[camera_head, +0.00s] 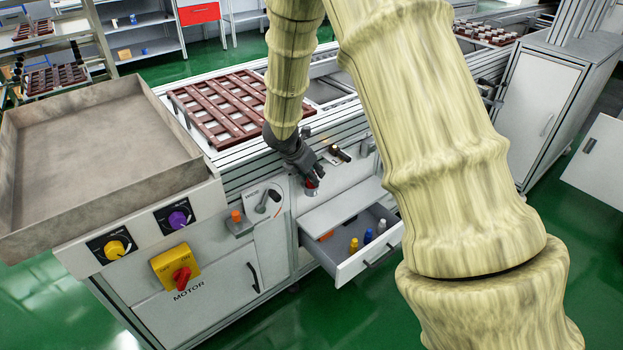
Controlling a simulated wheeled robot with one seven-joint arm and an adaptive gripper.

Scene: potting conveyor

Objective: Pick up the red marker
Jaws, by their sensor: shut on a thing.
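My gripper (309,180) is dark grey and points down over the front of the conveyor machine, above and to the left of the open drawer. It is shut on a small red thing, which I take to be the red marker (311,185). Only a little red shows at the fingertips, and the fingers hide the rest. I cannot tell how far it is from the grey panel behind it.
The open drawer (349,271) holds small yellow (354,245), blue (368,236) and white (381,226) items and an orange piece (326,236). A maroon rack (226,113) lies on the conveyor. A grey tray (100,165) stands at left, above a yellow box with a red switch (181,279).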

